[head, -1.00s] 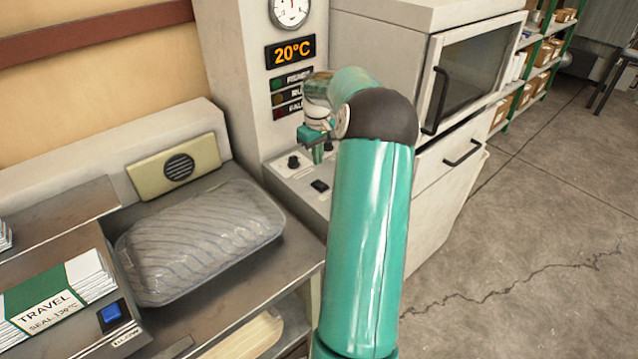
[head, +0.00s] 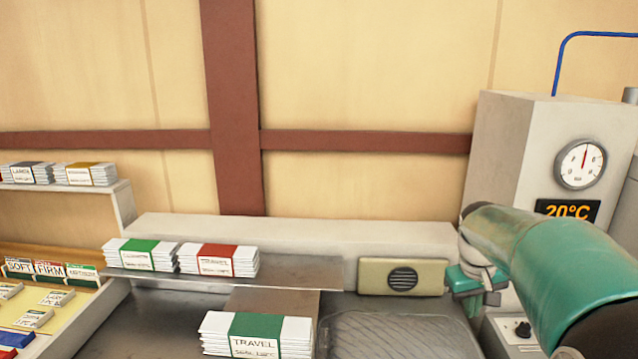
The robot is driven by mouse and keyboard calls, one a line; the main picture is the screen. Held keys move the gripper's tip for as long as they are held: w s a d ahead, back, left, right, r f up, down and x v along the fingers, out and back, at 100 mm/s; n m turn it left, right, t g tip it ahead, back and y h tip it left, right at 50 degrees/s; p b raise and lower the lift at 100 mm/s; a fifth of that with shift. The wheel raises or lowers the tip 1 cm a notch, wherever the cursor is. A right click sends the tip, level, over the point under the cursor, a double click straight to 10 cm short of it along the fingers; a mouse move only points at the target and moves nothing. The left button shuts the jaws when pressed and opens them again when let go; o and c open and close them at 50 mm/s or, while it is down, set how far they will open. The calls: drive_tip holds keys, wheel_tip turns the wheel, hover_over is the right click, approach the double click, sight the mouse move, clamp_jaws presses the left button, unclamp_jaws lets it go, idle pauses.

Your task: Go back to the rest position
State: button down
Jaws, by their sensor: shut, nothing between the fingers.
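My gripper (head: 474,290) is at the right of the head view, at the end of my green arm. It is small in the picture and shut, with nothing held. It hangs in front of the white control cabinet, just right of the beige speaker panel (head: 372,275). My gripper is apart from the pillow.
A stack of covers labelled TRAVEL (head: 257,334) sits left of the pillow. More stacks lie on the metal shelf (head: 290,273). The cabinet with a gauge (head: 581,164) and a 20°C display (head: 553,209) stands at right.

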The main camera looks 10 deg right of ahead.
drive_tip(key=s+a+t+y, duration=0.1)
drive_tip(key=s+a+t, duration=0.1)
drive_tip(key=s+a, duration=0.6)
drive_tip(key=s+a+r+n+t+y, duration=0.1)
drive_tip(key=s+a+t, duration=0.1)
drive_tip(key=s+a, duration=0.7)
drive_tip(key=a, duration=0.7)
drive_tip(key=shift+r+t, duration=0.25)
drive_tip(key=shift+t, duration=0.05)
drive_tip(key=shift+s+d, duration=0.15)
